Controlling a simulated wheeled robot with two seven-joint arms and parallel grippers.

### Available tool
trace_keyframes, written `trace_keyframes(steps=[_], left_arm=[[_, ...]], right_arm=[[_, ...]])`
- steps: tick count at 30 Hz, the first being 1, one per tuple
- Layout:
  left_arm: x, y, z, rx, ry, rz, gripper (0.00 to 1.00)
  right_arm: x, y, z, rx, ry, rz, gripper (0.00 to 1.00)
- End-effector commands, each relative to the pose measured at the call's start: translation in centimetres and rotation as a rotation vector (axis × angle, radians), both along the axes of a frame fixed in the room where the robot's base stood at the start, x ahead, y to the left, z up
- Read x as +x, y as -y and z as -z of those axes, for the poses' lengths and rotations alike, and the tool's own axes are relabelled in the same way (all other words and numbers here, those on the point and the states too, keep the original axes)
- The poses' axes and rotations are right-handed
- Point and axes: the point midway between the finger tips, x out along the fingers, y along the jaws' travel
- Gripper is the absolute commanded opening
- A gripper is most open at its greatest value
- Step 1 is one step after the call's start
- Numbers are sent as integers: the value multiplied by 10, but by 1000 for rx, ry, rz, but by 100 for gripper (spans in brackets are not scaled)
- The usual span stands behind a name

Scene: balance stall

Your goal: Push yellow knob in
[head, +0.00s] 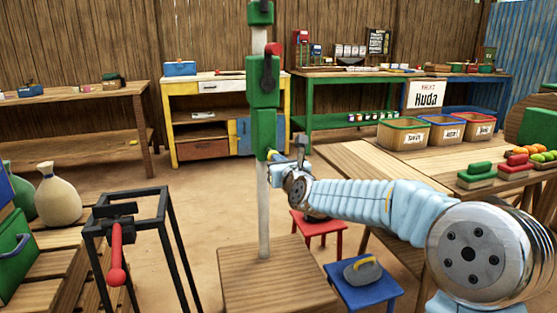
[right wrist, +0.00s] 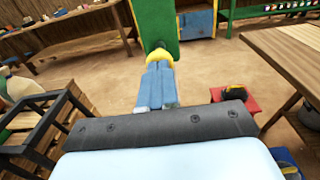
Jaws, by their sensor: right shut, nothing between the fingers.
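The yellow knob (head: 271,154) is on the lowest green block (head: 264,141) of a pale upright post (head: 263,210). My right gripper (head: 279,157) reaches in from the right with its fingertips at the knob. In the right wrist view the shut, empty fingers (right wrist: 155,88) point at the yellow knob (right wrist: 159,55), which sits against the green block (right wrist: 154,25). The fingertips look touching or very close; I cannot tell which. They hide part of the knob. My left gripper is not in view.
A red-tipped lever (head: 274,49) is higher on the post. The post stands on a wooden base (head: 275,275). A black frame with a red handle (head: 117,260) is at left. A red stool (head: 321,226), a blue stool (head: 365,291) and a wooden table (head: 350,165) are at right.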

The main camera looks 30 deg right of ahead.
Motion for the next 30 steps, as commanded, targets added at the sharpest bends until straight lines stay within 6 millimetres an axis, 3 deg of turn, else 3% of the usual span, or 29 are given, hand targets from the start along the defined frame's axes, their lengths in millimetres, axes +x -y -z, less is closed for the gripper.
trace_keyframes(steps=[8,18,30], left_arm=[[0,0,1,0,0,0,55],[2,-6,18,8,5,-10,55],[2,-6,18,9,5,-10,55]], right_arm=[[1,0,1,0,0,0,0],[37,9,1,-1,1,-1,0],[37,9,-3,-3,8,1,0]])
